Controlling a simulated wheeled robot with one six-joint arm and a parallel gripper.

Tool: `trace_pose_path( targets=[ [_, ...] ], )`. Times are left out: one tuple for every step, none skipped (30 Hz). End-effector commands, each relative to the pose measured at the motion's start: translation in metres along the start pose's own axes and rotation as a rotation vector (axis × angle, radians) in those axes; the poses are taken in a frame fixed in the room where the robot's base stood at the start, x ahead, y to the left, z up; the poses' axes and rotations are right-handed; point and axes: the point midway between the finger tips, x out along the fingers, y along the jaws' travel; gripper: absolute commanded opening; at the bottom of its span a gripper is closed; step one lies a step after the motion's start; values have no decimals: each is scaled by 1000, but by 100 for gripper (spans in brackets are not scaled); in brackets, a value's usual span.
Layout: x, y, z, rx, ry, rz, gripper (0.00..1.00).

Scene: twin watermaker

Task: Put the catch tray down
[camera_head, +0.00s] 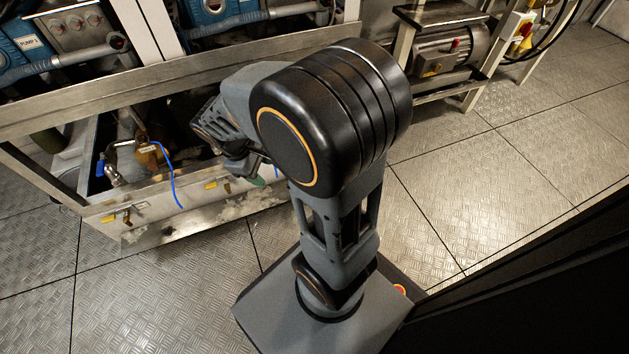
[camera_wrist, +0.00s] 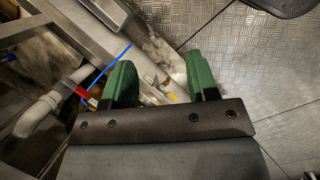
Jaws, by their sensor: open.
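The catch tray (camera_head: 205,222) looks like a shallow metal tray with whitish residue. In the head view it lies low along the front foot of the machine frame, seemingly on the floor. In the wrist view the tray (camera_wrist: 150,42) runs past the tips of my gripper (camera_wrist: 160,75). The two green fingers are spread apart with nothing clearly held between them. In the head view my gripper (camera_head: 258,180) is mostly hidden behind my arm, above the tray's right part. I cannot tell whether a finger touches the tray.
The machine frame (camera_head: 190,82) overhangs the area from behind. A blue hose (camera_head: 170,172) and brass valves (camera_head: 147,155) sit close behind the tray. A red-handled valve and white pipe (camera_wrist: 42,112) show at left. Plated floor (camera_head: 480,200) is clear at right.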

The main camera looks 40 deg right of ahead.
Motion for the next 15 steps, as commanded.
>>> trace_pose_path(
  targets=[
    [19,9,-8,-111,-98,12,53],
    [28,15,-12,-182,-154,22,53],
    [42,23,-16,-277,-228,32,53],
    [52,28,-20,-349,-283,37,53],
    [63,34,-24,-421,-339,40,53],
    [78,41,-29,-517,-412,42,53],
    [89,45,-33,-590,-468,42,53],
    [101,50,-36,-662,-523,40,53],
    [117,56,-41,-759,-595,35,53],
    [130,60,-44,-831,-651,29,53],
    [143,63,-48,-903,-705,22,53],
    [160,67,-52,-999,-777,11,53],
    [174,69,-55,-1070,-831,0,53],
    [188,71,-58,-1140,-883,-11,53],
    [206,73,-61,-1232,-953,-28,53]
  ],
)
